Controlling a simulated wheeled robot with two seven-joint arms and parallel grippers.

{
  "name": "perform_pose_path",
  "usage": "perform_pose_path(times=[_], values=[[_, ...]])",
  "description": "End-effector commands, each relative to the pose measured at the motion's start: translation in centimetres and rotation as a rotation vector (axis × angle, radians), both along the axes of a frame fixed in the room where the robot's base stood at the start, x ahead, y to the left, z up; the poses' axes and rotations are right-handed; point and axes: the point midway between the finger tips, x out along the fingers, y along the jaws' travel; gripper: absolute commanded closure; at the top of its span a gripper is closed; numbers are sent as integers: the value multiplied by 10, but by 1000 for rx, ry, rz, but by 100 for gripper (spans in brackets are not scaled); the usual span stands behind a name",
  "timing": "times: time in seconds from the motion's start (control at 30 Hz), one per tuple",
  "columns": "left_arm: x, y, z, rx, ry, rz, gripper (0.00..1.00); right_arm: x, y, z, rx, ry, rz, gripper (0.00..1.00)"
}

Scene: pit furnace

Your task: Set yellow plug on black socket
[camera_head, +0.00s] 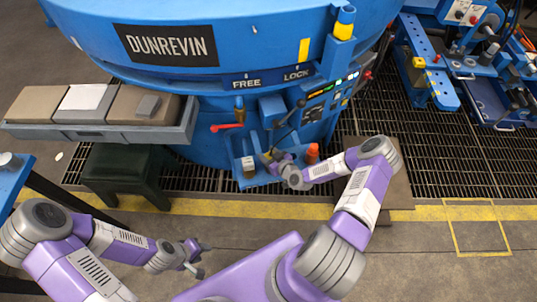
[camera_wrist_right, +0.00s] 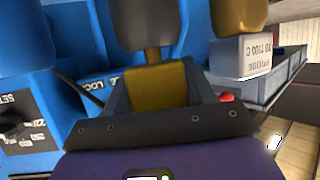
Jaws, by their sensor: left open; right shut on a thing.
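My right gripper (camera_head: 271,160) is at the blue ledge on the furnace front. In the right wrist view its dark fingers (camera_wrist_right: 158,92) are shut on a yellow block, the yellow plug (camera_wrist_right: 157,86). A dark grey block (camera_wrist_right: 140,24) with a narrow neck lies in line with the plug, just beyond it. I cannot tell whether this is part of the plug or the black socket, nor whether the two touch. In the head view the gripper mostly hides the plug. No other black socket can be made out. My left gripper (camera_head: 203,259) is open and empty, low at the front.
A red handle (camera_head: 226,127) sticks out left. A grey tray (camera_head: 178,135) and dark stool (camera_head: 125,172) stand further left.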

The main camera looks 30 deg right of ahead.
Motion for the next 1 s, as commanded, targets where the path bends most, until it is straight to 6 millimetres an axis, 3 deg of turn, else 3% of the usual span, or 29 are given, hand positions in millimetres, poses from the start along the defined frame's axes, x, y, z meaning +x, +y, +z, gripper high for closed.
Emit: perform_pose_path(times=[0.6,0.63,0.7,1.0], values=[[0,0,-10,0,0,0,57,0,0,-12,0,0,0,79],[0,0,-10,0,0,0,57,0,0,-13,0,0,0,45],[0,0,-9,0,0,0,57,0,0,-12,0,0,0,36],[0,0,-8,0,0,0,57,-1,0,-11,0,1,0,36]])
